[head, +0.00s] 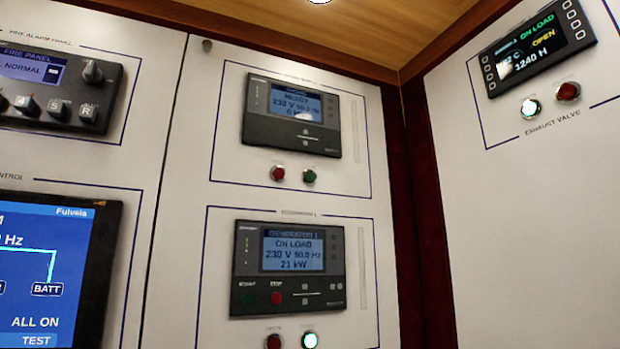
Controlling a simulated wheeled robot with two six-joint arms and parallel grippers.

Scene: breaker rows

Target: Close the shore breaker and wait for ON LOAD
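The upper controller (291,116) on the middle panel reads READY, 230 V, 50.0 Hz and what looks like 0 kW. Its title line and the label above it are too blurred to read, so I cannot tell for sure that it is the shore one. Below it are a red button (277,174) and a green button (309,176), both looking unlit. The lower controller (289,265) is titled GENERATOR 1 and reads ON LOAD, 230 V, 50.0 Hz, 21 kW. Under it are a red button (273,342) and a brightly lit green button (309,340). Neither gripper is in view.
A fire panel (60,88) with a knob and keys is at upper left. A blue screen (50,270) is at lower left. On the right wall, a display (529,46) reads ON LOAD, OPEN and 1240 H, above a lit button (531,107) and a red button (567,91).

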